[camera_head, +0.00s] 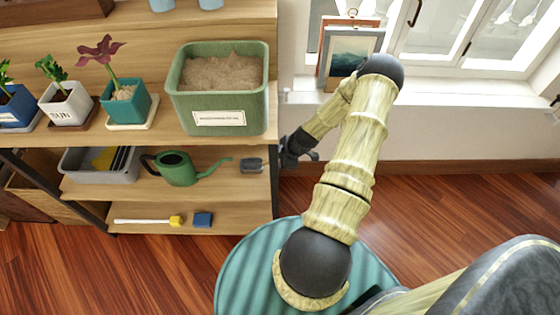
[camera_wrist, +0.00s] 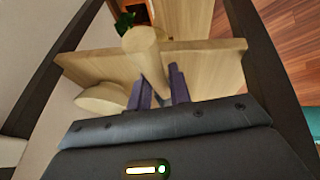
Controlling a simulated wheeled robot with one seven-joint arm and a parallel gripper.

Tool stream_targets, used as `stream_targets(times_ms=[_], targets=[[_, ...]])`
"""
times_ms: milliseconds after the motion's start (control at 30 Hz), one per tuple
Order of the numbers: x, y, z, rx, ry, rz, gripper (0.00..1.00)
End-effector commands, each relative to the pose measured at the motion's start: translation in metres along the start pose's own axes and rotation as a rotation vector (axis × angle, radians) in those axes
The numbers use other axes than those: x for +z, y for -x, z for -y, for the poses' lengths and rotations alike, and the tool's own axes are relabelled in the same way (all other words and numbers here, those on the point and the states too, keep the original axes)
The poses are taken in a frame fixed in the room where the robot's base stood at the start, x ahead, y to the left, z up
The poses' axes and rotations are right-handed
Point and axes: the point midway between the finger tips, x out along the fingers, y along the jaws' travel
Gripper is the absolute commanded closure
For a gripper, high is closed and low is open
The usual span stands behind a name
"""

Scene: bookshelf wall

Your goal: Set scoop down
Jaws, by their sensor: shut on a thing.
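My gripper (camera_head: 298,150) is beside the right end of the wooden shelf unit, low and partly hidden behind my arm in the head view. In the wrist view my gripper (camera_wrist: 163,88) has its dark fingers shut on a pale wooden rounded piece (camera_wrist: 142,50), which looks like the scoop. A pale rounded wooden end (camera_wrist: 101,98) shows to the left of the fingers; I cannot tell whether it belongs to the same thing. The scoop is not clearly visible in the head view. Whether it touches a shelf cannot be told.
A green planter of soil (camera_head: 222,120) and potted plants stand on the upper shelf. A green watering can (camera_head: 178,168), a grey tray (camera_head: 72,166) and a small dark object (camera_head: 252,165) are on the shelf below. The window sill (camera_head: 450,95) is at right.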

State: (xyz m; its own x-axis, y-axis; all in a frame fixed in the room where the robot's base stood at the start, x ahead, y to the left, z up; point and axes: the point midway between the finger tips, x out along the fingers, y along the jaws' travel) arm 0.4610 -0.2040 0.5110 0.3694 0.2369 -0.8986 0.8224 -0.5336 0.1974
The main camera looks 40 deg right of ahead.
Motion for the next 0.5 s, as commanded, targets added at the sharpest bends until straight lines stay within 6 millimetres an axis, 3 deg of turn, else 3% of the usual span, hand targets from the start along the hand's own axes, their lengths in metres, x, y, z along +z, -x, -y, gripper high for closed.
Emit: stream_targets(times_ms=[267, 300, 400, 500], targets=[[-0.0004, -0.0014, 0.0000, 0.000, 0.003, 0.000, 1.00], [-0.0003, -0.0013, 0.0000, 0.000, 0.002, 0.000, 0.76], [-0.0005, -0.0009, -0.0001, 0.000, 0.002, 0.000, 0.59], [-0.0005, -0.0008, -0.0001, 0.000, 0.002, 0.000, 0.59]])
